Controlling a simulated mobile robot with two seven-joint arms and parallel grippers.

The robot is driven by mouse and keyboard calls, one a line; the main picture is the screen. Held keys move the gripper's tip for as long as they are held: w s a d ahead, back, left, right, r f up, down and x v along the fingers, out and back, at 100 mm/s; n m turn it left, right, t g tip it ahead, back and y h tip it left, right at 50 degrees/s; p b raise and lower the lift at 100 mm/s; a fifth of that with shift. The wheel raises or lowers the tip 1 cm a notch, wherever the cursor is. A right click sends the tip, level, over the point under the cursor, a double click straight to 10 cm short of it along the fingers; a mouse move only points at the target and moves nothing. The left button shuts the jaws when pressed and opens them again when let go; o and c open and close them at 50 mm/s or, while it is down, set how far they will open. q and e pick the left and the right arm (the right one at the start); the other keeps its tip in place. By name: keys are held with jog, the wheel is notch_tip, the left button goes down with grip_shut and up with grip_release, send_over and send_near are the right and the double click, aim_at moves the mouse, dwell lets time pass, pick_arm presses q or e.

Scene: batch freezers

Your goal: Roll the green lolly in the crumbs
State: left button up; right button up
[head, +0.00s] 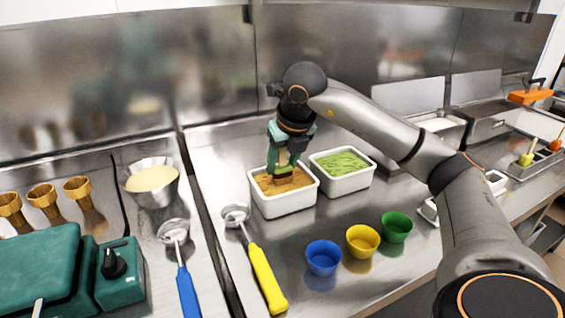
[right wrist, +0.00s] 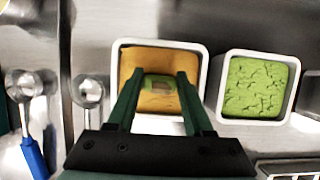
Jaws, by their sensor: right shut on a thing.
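My right gripper (head: 284,168) points down over a white tub (head: 285,208) with an orange-brown, crumb-like fill (head: 300,181). Its fingers are shut on the green lolly (right wrist: 160,83), which shows in the right wrist view as a green block with a brownish middle between the fingertips. The lolly is at or just above the fill, inside the tub's rim. In the head view the lolly is mostly hidden by the fingers, and I cannot tell whether it touches the fill. My left gripper is out of view.
A white tub with green fill (head: 343,166) stands close on the right. Blue (head: 323,259), yellow (head: 362,241) and green (head: 396,228) cups stand in front. A yellow-handled scoop (head: 266,278) lies to the left. A metal rack (head: 540,166) with coloured pieces stands far right.

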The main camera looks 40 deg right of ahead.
jog(key=shift+r+p, duration=1.55)
jog(key=shift+r, duration=0.45)
notch_tip(320, 180, up, 5)
jog(key=p, duration=0.4)
jog(key=shift+p, duration=0.3)
